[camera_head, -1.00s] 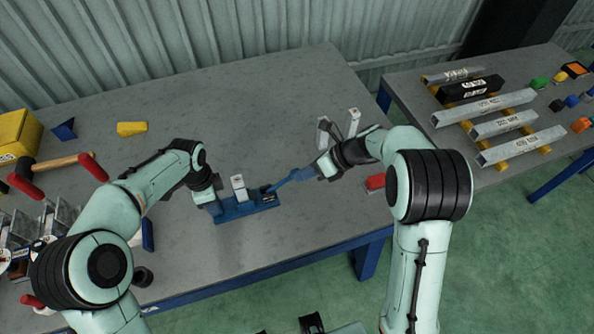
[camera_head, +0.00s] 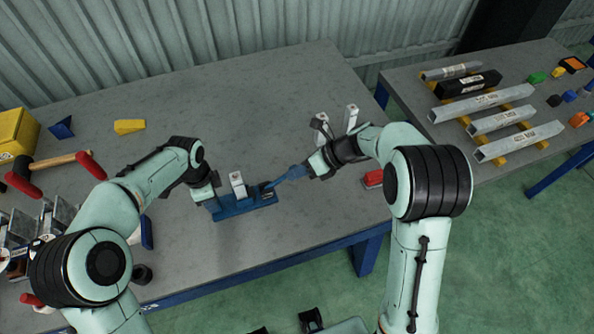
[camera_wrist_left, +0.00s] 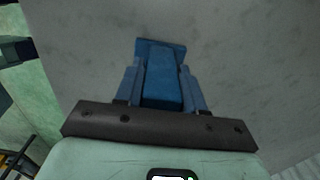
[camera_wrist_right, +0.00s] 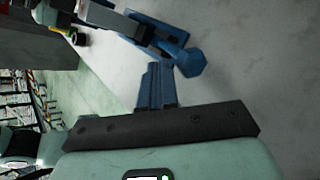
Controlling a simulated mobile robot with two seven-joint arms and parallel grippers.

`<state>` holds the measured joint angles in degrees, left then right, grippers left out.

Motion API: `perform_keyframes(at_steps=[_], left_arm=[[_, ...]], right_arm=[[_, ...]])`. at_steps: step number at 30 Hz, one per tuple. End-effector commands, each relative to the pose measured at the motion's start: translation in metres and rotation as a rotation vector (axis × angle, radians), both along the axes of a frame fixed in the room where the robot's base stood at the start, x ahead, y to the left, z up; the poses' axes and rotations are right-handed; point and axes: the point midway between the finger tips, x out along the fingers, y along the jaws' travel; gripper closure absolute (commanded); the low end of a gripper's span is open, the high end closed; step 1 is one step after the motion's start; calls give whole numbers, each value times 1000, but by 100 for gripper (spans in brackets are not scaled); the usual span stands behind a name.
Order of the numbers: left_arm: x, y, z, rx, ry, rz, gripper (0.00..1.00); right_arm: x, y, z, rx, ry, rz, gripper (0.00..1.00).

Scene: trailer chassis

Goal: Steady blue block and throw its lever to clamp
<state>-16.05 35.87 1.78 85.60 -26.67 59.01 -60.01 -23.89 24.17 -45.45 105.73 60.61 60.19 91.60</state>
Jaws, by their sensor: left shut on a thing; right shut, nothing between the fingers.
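The blue block (camera_head: 228,211) lies on the grey table, with a pale upright post (camera_head: 238,184) on it. My left gripper (camera_head: 213,206) is shut on the block's left end. In the left wrist view the blue block (camera_wrist_left: 161,88) sits between the left fingers. A blue lever (camera_head: 284,179) slants up and right from the block's right end. My right gripper (camera_head: 302,170) is shut and empty beside the lever's outer end. In the right wrist view its closed fingers (camera_wrist_right: 157,84) are just left of the lever's blue knob (camera_wrist_right: 190,63). I cannot tell whether they touch.
Pale upright pieces (camera_head: 351,118) stand behind my right gripper, and a red piece (camera_head: 373,178) lies to its right. A yellow block (camera_head: 129,126) and a mallet (camera_head: 57,161) lie at left. The back middle of the table is clear. A second table (camera_head: 410,85) stands at right.

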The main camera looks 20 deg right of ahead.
Motion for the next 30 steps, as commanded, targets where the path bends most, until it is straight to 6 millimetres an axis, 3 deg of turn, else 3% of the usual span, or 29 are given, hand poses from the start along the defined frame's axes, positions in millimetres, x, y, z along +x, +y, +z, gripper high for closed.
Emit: perform_keyframes(at_steps=[15, 30], left_arm=[[0, -1, 1, -1, -2, -1, 100], [0, -1, 1, -1, -1, -1, 100]], right_arm=[[-21, -59, 58, 0, -4, -2, 100], [-25, -68, 67, 0, 0, 0, 100]])
